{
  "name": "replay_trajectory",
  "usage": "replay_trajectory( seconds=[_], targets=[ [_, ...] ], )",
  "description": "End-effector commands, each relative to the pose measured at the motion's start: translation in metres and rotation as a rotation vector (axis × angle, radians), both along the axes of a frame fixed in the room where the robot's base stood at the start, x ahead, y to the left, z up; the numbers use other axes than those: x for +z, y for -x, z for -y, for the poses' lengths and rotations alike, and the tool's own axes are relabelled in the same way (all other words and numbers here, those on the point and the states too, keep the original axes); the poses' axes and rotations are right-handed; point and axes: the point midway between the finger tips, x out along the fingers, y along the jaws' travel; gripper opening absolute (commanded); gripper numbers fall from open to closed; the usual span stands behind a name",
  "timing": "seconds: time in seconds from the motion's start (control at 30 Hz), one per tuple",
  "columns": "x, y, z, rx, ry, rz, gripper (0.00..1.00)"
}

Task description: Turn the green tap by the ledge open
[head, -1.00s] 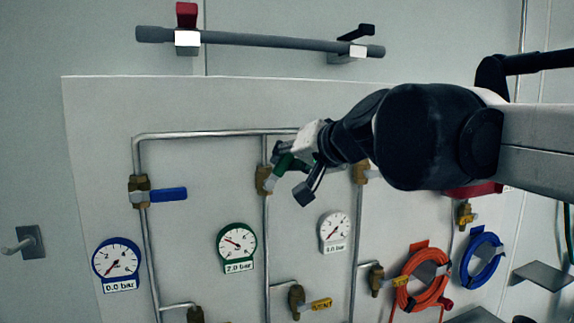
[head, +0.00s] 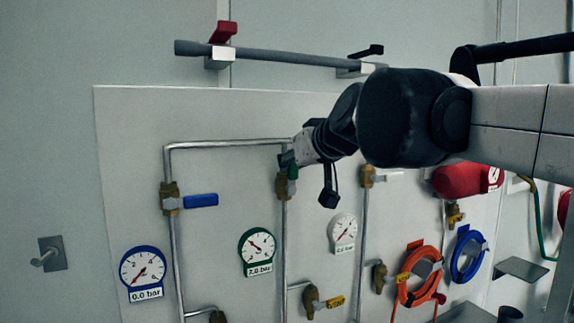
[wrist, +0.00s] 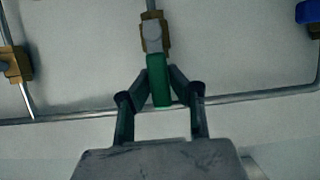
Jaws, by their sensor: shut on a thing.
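The green tap has a green lever handle (wrist: 158,82) on a brass valve body (wrist: 155,38) in the wrist view. The handle lies in line with the pipe that runs through the valve. My gripper (wrist: 159,88) is shut on the handle, one finger on each side. In the head view the green handle (head: 293,172) shows only in part beside the brass body (head: 281,187). My gripper (head: 288,160) is at the handle's upper end, and my wrist partly hides it.
A blue-handled tap (head: 201,200) sits on the left pipe, its handle sideways. A green-rimmed gauge (head: 258,246) and a blue-rimmed gauge (head: 142,270) hang below. Another valve (head: 367,176) is close on the right. A grey rail (head: 290,56) runs above the panel.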

Motion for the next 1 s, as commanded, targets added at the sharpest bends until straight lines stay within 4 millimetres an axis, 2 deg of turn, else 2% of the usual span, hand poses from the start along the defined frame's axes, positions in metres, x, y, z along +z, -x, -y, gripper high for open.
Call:
replay_trajectory(
  seconds=[0.4, 0.43, 0.6, 0.87, 1.0],
  targets=[
    [-0.0006, 0.0001, 0.0005, 0.001, 0.006, 0.002, 0.0],
    [-0.0007, 0.0001, 0.0005, 0.001, 0.006, 0.002, 0.17],
    [-0.0006, 0.0, 0.0006, 0.0, 0.006, 0.002, 0.36],
    [-0.0001, 0.0007, 0.0011, 0.0, 0.005, 0.001, 0.36],
    [0.0033, 0.0085, 0.0049, 0.0, 0.005, 0.001, 0.36]
  ],
)
